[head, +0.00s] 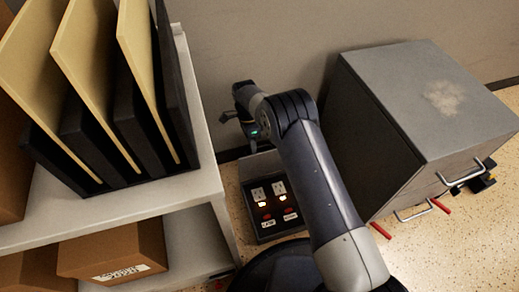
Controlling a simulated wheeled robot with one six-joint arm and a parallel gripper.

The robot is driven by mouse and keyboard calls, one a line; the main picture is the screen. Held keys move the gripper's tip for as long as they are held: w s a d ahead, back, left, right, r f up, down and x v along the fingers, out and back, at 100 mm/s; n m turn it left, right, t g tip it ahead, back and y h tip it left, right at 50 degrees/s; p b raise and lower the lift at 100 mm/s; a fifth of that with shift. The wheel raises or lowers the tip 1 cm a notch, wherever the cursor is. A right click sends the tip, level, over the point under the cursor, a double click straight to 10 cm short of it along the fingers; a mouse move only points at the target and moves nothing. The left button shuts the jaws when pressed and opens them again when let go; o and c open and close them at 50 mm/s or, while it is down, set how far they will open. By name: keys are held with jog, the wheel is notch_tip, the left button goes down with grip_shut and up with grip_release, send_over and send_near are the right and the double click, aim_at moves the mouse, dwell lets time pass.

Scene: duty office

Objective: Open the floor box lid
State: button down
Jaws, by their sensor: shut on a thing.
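The floor box (277,210) is set in the speckled floor between the shelf and the cabinet. Its dark inside shows, with two light sockets, lit spots and red switches. Its grey lid (262,165) stands raised at the far side of the box, partly hidden by my arm. My gripper (252,146) is at the top edge of the lid and is shut on it. The fingertips are small and partly hidden, so the exact grip is hard to see.
A white shelf unit (205,190) on the left carries a black file rack with tan folders (88,60); a cardboard box (113,250) sits below. A grey cabinet (425,95) with metal handles (464,176) stands close on the right. The wall is right behind the box.

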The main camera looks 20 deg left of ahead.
jog(key=shift+w+a+f+b, duration=0.45)
jog(key=shift+w+a, duration=0.1)
jog(key=shift+w, duration=0.2)
jog(key=c, duration=1.8)
grip_release()
jog(key=shift+o, duration=1.4)
jog(key=shift+w+r, duration=0.1)
jog(key=shift+r, duration=0.15)
jog(key=p+v, duration=0.4)
jog(key=v, duration=0.6)
jog(key=shift+r, duration=0.3)
jog(key=shift+w+a+f, duration=0.1)
jog(key=shift+w+f, duration=0.05)
